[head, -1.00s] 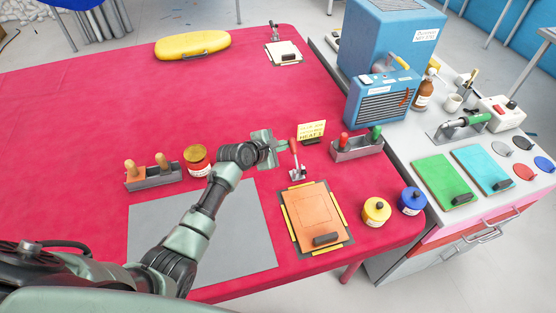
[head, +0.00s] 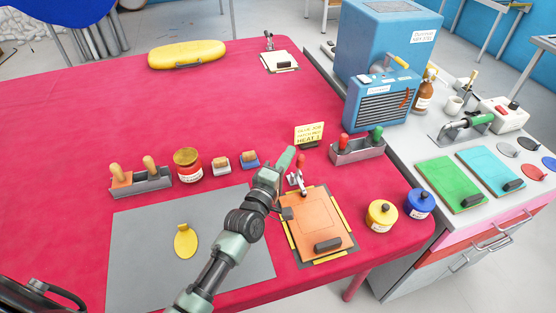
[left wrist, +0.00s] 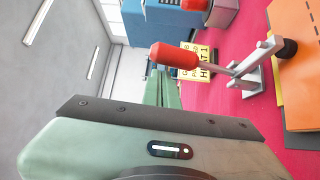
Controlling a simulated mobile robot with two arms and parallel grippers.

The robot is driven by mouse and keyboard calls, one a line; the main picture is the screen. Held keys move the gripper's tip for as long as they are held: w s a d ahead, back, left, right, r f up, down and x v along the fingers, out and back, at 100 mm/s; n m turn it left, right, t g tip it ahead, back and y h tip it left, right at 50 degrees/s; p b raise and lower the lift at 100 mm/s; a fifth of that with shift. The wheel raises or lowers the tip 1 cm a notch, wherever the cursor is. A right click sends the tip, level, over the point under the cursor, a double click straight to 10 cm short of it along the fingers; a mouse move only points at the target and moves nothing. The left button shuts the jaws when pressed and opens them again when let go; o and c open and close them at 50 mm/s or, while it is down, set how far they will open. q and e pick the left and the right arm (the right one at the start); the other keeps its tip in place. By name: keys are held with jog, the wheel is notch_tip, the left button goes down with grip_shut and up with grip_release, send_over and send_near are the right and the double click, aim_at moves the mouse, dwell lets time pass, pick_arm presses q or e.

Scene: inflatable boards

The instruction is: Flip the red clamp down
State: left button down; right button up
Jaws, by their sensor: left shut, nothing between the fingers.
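The red clamp stands at the top edge of the orange board (head: 318,218). Its red handle (head: 300,161) points up, and its metal base (head: 299,188) is partly hidden by my arm. My left gripper (head: 285,160) is shut and empty, just left of the handle in the head view. In the left wrist view, the shut green fingers (left wrist: 162,88) are close beside the red handle (left wrist: 174,56). I cannot tell whether they touch it. The clamp's metal lever and base (left wrist: 250,70) show to the right. My right gripper is out of view.
A yellow sign (head: 309,134) stands behind the clamp, and a grey holder with red and green handles (head: 358,150) stands to its right. Yellow (head: 382,215) and blue (head: 419,203) jars are right of the board. A grey mat (head: 150,265) carries a yellow piece (head: 185,241).

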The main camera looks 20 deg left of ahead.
pick_arm(q)
jog(key=s+m+t+b, duration=0.1)
jog(key=b, duration=0.1)
jog(key=d+m+b, duration=0.1)
jog(key=shift+s+f+t+h+b, duration=0.25)
jog(key=shift+s+t+h+b, duration=0.15)
jog(key=shift+d, duration=0.1)
jog(key=shift+s, duration=0.1)
